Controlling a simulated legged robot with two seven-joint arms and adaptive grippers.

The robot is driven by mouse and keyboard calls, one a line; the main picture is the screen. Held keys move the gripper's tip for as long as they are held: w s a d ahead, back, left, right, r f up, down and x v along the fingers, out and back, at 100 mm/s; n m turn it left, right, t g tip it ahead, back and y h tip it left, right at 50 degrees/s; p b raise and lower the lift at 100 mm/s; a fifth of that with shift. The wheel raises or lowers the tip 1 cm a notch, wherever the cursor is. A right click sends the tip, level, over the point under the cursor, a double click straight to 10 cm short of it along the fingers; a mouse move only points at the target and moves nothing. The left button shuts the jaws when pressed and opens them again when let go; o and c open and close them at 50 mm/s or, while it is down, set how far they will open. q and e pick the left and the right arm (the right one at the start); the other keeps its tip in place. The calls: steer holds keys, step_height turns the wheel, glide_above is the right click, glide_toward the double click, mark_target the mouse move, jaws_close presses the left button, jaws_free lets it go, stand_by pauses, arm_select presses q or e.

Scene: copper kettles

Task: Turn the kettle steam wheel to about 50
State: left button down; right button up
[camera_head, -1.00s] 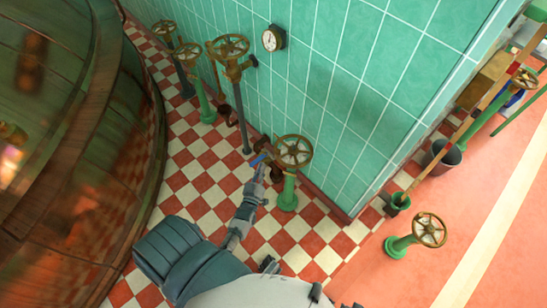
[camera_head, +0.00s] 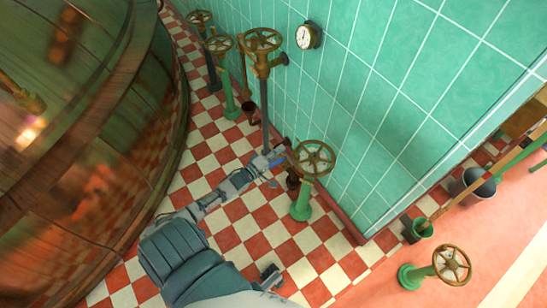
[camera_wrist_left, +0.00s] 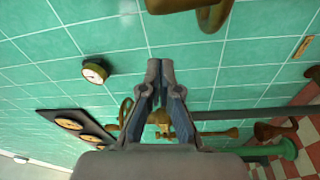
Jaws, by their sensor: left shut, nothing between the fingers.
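Several brass handwheels show in the head view, and I cannot tell by any label which is the kettle steam wheel. One wheel (camera_head: 313,158) sits on a green pedestal just right of my left gripper. Another wheel (camera_head: 261,40) tops a tall grey pipe by the tiled wall, above the gripper in the picture. My left gripper (camera_head: 278,155) is shut and empty, and appears apart from both wheels. In the left wrist view the closed fingertips (camera_wrist_left: 160,65) point at the tiles, with brass fittings (camera_wrist_left: 180,120) partly hidden behind the fingers.
A large copper kettle (camera_head: 80,130) fills the left side. A round gauge (camera_head: 308,35) is on the green tiled wall. Further wheels stand at the back (camera_head: 220,44) and front right (camera_head: 451,264). A bucket (camera_head: 474,186) stands right.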

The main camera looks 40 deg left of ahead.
arm_select(q)
steer(key=d, duration=0.1)
steer(key=w+d, duration=0.1)
steer(key=d, duration=0.2)
steer(key=shift+w+f, duration=0.3)
steer(key=shift+w, duration=0.1)
arm_select(e)
steer(key=shift+w+a+r+t, duration=0.2)
steer(key=shift+w+t, duration=0.2)
steer(key=shift+w, duration=0.2)
steer(key=shift+w+a+r+t, duration=0.1)
steer(key=shift+w+a+t, duration=0.05)
steer(key=shift+w+t, duration=0.35)
steer(key=shift+a+r, duration=0.1)
